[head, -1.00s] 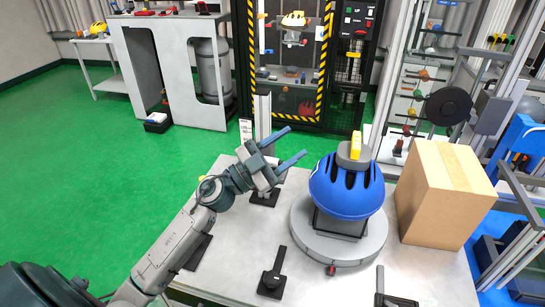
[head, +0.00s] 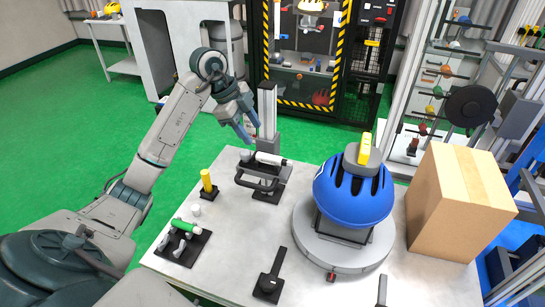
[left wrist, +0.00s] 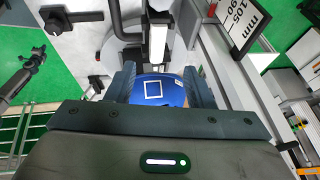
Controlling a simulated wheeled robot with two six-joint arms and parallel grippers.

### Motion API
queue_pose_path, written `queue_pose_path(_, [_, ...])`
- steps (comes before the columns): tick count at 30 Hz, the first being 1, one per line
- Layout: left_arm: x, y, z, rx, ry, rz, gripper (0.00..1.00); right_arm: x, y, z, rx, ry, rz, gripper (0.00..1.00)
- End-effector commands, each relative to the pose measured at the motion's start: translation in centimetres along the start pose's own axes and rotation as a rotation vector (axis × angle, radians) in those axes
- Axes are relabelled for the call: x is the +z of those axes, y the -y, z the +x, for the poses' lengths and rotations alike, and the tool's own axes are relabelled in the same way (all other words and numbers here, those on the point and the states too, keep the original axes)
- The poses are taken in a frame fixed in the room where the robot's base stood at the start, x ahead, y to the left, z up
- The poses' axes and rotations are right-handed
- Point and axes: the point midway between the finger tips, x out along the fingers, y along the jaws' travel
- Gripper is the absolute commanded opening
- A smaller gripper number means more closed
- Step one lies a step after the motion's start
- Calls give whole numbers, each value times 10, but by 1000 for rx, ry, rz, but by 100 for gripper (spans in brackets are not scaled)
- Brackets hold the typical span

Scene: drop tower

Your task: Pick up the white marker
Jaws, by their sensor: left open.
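The white marker (head: 270,159) lies on its side on a black holder near the back edge of the table in the head view. In the left wrist view a white bar that looks like the marker (left wrist: 157,42) stands upright in the picture, ahead of the fingers. My left gripper (head: 253,134) is open and empty, with its fingers pointing down above and to the left of the marker, apart from it. Its two fingers also show in the left wrist view (left wrist: 162,84), with part of the blue helmet seen between them. My right gripper is not in view.
A grey post (head: 267,115) rises right behind the marker. A blue helmet (head: 352,195) sits on a round base to the right, beside a cardboard box (head: 460,200).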

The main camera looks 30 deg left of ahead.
Motion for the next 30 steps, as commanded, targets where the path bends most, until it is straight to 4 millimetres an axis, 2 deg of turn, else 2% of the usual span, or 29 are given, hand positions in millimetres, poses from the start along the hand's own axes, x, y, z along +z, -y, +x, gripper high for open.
queue_pose_path(6, [-2,-1,35,4,-5,1,48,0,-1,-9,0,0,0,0])
queue_pose_path(14, [-2,-2,56,4,-6,2,48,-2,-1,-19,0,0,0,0])
queue_pose_path(18, [-3,-5,77,6,-7,2,48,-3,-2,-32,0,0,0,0])
queue_pose_path(21, [-2,-4,91,3,-6,3,48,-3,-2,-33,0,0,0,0])
queue_pose_path(30, [0,-4,98,1,-3,6,48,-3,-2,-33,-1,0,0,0])
